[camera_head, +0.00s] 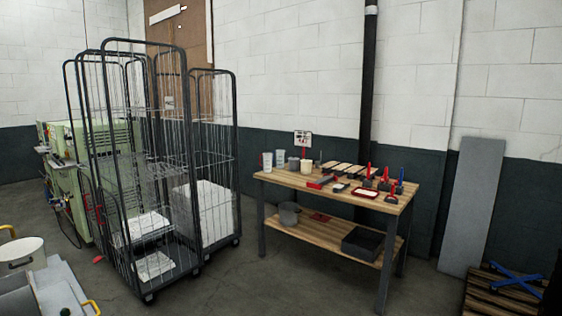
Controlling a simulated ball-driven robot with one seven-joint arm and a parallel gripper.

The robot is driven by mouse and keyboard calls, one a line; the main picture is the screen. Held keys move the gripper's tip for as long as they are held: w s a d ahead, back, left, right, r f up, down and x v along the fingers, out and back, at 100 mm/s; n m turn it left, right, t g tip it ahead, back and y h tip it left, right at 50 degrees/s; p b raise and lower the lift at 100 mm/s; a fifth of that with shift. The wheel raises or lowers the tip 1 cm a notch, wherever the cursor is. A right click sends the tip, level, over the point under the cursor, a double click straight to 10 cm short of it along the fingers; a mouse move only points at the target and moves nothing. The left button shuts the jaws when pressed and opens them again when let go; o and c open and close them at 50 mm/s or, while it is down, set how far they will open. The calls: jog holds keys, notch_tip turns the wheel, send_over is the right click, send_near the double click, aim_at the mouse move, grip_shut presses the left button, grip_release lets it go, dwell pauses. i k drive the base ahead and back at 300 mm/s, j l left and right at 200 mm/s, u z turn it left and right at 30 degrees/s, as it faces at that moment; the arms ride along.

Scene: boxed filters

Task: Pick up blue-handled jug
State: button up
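A wooden-topped table (270,175) stands against the wall right of centre. At its right end is a small dark item with an upright blue handle (400,180); it is too small to tell whether it is a jug. Other dark items with upright red handles (368,174) stand just left of it. Pale cups (267,161) and a grey cup (293,164) stand at the table's left end; I cannot make out a blue handle on them. My gripper is not in view.
Tall wire cage trolleys (150,170) stand left of the table. A grey bin (289,214) and a dark box (362,243) sit on its lower shelf. A grey panel (472,210) leans on the wall at right, near a pallet (500,293). The floor before the table is clear.

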aim_at(280, 153)
jog(key=i+z, duration=0.45)
jog(key=i, duration=0.45)
jog(key=i+z, duration=0.1)
jog(key=i, duration=1.25)
jog(key=i+j+u, duration=0.1)
jog(key=i+u, duration=0.7)
jog(key=i+l+u, duration=0.1)
jog(key=i+u, duration=0.15)
jog(key=u, duration=0.2)
jog(key=i+u, duration=0.15)
jog(key=i, duration=1.1)
jog(key=i+l+z, duration=0.1)
jog(key=i+z, duration=0.15)
jog(key=i, duration=1.75)
